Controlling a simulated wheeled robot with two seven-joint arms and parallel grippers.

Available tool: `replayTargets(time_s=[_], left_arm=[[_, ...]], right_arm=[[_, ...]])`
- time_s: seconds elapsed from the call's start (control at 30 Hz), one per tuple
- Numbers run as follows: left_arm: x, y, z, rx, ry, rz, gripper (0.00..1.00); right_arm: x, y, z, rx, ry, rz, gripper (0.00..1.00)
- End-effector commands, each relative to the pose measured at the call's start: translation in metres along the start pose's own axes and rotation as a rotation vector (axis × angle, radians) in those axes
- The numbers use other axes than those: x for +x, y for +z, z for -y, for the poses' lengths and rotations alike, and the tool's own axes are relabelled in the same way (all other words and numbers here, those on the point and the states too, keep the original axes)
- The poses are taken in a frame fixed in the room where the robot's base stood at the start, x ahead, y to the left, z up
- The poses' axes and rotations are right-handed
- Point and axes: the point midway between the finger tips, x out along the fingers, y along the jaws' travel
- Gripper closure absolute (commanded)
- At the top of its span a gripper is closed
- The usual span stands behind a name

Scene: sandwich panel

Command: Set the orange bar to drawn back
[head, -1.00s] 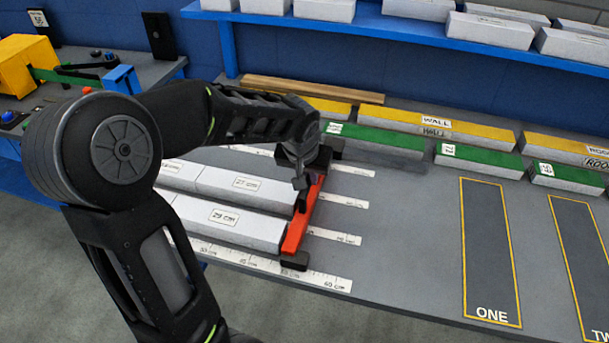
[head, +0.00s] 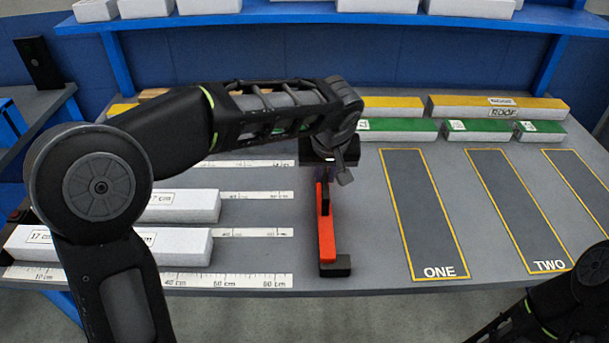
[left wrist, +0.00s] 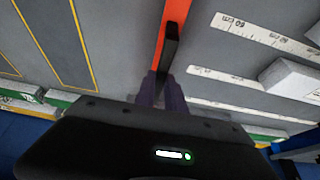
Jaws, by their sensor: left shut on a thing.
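The orange bar (head: 327,236) lies on the grey bench just past the right-hand ends of the white ruler strips, with a clear gap between it and the white blocks. Black pieces sit at its two ends. My left gripper (head: 324,188) is over its far part, shut on the bar's dark upright handle. In the left wrist view, my left gripper's fingers (left wrist: 163,88) close on that black handle (left wrist: 171,44), with the orange bar (left wrist: 176,12) behind it. My arm and gripper hide the far end of the bar. My right gripper is out of view.
White blocks (head: 185,247) lie in rows along the ruler strips (head: 228,281) at left. Yellow-outlined areas ONE (head: 424,215) and TWO (head: 518,211) are empty at right. Green-topped blocks (head: 485,131) and yellow-topped blocks (head: 495,105) line the back.

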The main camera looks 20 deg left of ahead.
Motion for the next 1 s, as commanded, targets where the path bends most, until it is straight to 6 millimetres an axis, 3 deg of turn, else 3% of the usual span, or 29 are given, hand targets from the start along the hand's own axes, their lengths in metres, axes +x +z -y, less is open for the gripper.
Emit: replayTargets(time_s=[0.37,0.4,0.63,1.0], left_arm=[[-0.0007,0.0003,-0.0072,0.0,0.01,-0.001,1.0],[-0.0007,0.0002,-0.0074,0.0,0.01,-0.002,0.82],[-0.0005,-0.0001,-0.006,0.0,0.008,-0.002,0.64],[-0.0059,-0.0007,-0.0048,-0.001,0.005,-0.002,0.64]], right_arm=[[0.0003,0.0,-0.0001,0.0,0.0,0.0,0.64],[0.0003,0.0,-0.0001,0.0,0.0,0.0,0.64],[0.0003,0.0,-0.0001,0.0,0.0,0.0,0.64],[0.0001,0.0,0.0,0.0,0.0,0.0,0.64]])
